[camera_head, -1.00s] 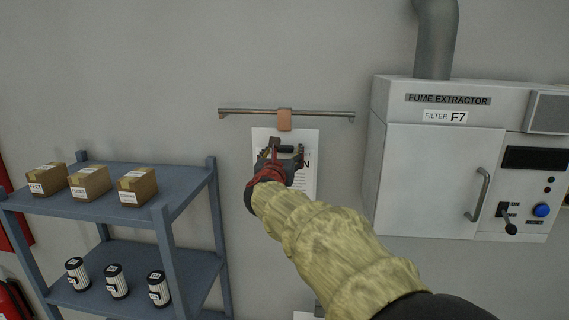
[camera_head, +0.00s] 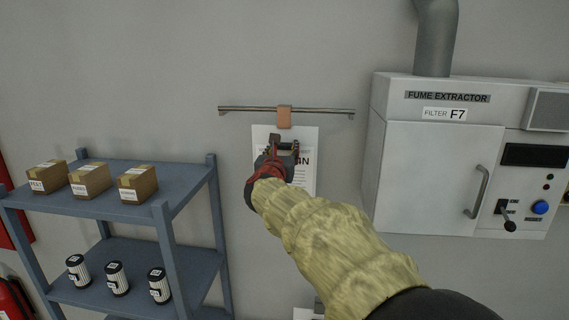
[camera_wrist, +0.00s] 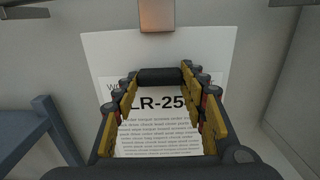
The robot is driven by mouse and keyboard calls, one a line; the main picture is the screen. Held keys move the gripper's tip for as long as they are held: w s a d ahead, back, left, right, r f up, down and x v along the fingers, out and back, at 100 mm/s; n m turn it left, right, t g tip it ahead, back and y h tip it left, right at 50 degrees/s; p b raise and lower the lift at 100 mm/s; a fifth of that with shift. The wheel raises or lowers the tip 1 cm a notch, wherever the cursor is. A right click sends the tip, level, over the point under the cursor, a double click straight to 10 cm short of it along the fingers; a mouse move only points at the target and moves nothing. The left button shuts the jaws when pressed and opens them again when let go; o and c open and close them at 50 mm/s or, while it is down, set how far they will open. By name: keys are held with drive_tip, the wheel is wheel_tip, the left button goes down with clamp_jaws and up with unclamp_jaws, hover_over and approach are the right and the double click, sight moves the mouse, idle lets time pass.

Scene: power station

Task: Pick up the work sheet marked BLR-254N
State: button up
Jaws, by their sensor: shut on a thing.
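The white work sheet (camera_head: 307,176) hangs on the wall under an orange-brown clip (camera_head: 284,117) on a metal rail. In the wrist view, the sheet (camera_wrist: 112,52) shows large black letters reading "LR-25", the rest hidden by my fingers. A short dark bar (camera_wrist: 160,76) lies across the upper part of the sheet, between my fingertips. My gripper (camera_head: 284,145) is in front of the sheet, its fingers shut on this bar, and covers part of the print. The sheet's top edge is still at the clip.
A grey fume extractor (camera_head: 430,180) stands out from the wall on the right. A blue-grey shelf (camera_head: 110,208) with boxes and filter cartridges is on the left. Another white paper (camera_head: 304,315) shows at the bottom edge. The wall above the rail is clear.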

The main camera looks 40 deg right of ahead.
clamp_jaws()
idle(0.3)
